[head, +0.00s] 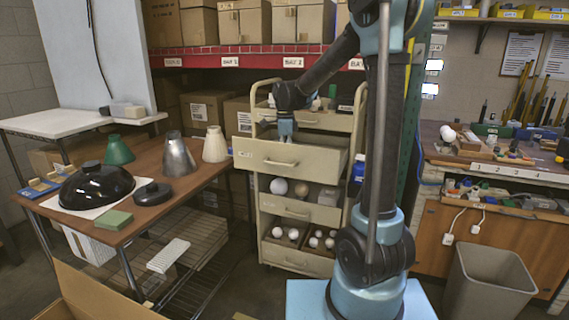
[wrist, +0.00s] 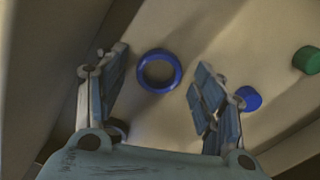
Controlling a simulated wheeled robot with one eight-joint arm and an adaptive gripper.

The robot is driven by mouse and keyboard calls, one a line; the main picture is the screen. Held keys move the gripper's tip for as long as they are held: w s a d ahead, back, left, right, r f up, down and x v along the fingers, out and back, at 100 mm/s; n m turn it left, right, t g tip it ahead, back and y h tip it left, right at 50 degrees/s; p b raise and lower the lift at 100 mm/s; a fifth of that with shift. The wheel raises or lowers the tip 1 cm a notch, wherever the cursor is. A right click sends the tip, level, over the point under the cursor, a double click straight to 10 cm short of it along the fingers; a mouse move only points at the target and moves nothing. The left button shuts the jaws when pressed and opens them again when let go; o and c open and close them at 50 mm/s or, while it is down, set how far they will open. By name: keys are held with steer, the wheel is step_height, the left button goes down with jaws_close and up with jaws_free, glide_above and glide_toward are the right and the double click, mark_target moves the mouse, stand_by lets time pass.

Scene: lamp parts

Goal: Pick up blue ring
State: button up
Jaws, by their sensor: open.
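A blue ring (wrist: 158,87) lies flat on the pale bottom of a drawer in the wrist view, between and just beyond my fingertips. My gripper (wrist: 158,75) is open and empty, with one finger to the left of the ring and one to the right. Neither finger appears to touch it. The ring is hidden there behind the drawer front.
In the wrist view a blue round piece (wrist: 248,98) lies beside the right finger, and a green piece (wrist: 307,60) lies farther right. Drawer walls stand close to the left. A brown table (head: 150,190) with lamp shades stands left of the cart.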

steer(key=shift+c, duration=0.2)
steer(key=c, duration=0.8)
steer(key=shift+o, duration=0.2)
